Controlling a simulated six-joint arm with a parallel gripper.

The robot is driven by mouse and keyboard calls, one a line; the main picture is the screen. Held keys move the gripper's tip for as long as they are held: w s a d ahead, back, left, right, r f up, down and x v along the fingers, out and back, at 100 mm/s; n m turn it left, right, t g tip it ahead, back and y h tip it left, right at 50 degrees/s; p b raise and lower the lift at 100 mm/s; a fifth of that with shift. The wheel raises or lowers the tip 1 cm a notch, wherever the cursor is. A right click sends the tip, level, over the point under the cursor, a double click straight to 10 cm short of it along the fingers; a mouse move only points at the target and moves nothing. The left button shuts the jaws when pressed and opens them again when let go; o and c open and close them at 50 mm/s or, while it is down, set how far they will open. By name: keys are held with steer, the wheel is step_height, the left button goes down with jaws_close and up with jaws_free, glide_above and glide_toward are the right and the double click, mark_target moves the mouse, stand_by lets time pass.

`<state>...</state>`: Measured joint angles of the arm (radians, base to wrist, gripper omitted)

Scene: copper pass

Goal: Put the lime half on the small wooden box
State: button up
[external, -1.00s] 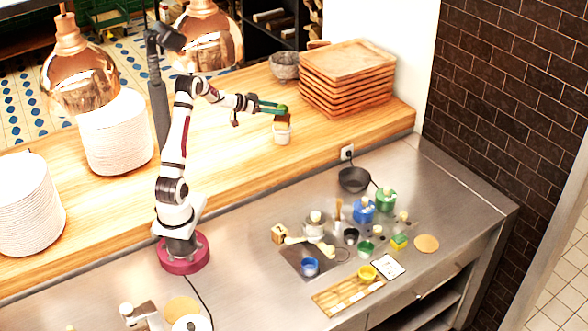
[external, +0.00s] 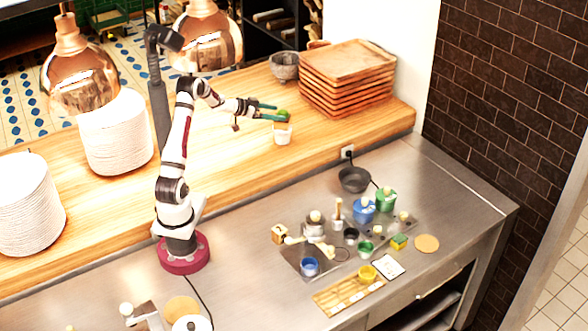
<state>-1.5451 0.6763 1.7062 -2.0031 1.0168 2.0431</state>
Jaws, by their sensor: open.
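My gripper (external: 277,111) is open above the wooden counter, its two green fingers spread apart. A small rounded green shape (external: 283,115) shows at the lower fingertip; I cannot tell whether it is the lime half or part of the finger. A small white cup (external: 283,135) stands on the wooden counter just below the gripper, apart from the fingers. A small wooden box (external: 279,234) with a dark mark on its face stands on the steel counter, far below the gripper in the picture. I cannot make out a lime half for certain anywhere else.
Stacked wooden trays (external: 347,78) and a grey bowl (external: 285,67) stand behind the gripper. Several small pots, including a blue one (external: 362,210) and a green one (external: 386,199), crowd the steel counter. Copper lamps (external: 79,75) hang at left. The right steel counter is fairly clear.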

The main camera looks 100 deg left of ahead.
steer(key=v, duration=0.7)
steer(key=shift+s+d, duration=0.15)
steer(key=shift+s, duration=0.05)
